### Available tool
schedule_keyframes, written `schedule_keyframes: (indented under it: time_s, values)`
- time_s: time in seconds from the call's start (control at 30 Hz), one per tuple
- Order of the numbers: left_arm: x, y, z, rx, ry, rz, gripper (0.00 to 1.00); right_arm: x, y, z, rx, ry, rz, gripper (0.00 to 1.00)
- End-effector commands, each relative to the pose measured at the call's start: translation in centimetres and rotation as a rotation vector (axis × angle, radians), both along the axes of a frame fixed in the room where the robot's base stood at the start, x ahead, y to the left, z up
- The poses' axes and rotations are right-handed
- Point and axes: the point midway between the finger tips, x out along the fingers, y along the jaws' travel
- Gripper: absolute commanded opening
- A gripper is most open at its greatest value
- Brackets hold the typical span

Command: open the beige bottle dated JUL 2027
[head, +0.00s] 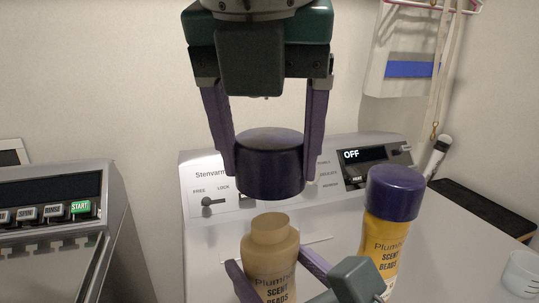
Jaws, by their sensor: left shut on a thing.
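The beige bottle (270,255) stands upright at the bottom centre of the head view, labelled "Plum… SCENT BEADS". Its neck is bare, with no cap on it. No date is readable. My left gripper (268,165) is shut on a dark purple cap (269,168) and holds it above the bottle's neck, apart from it. My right gripper (274,270) comes in from the lower right, with its purple fingers on both sides of the beige bottle's body, seemingly touching it. The lower part of the bottle is cut off by the picture edge.
A yellow bottle (385,247) with a purple cap stands close on the right, behind my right gripper. The washer's control panel (330,165) is behind. A clear cup (522,274) is at the far right. Another machine (55,235) stands at the left.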

Motion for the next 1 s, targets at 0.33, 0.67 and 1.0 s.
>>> schedule_keyframes:
  time_s: [0.33,0.67,1.0]
  values:
    - [0.0,0.0,0.0,0.0,0.0,0.0,0.06,-0.1,0.0,0.0,0.0,0.0,0.001,1.0]
    - [0.0,0.0,0.7,0.0,0.0,0.0,0.06,-4.5,-2.5,0.8,-0.003,0.003,0.002,1.0]
    - [0.0,0.0,-0.2,0.0,0.0,0.0,0.06,-9.8,-5.4,1.5,-0.001,0.002,0.001,1.0]
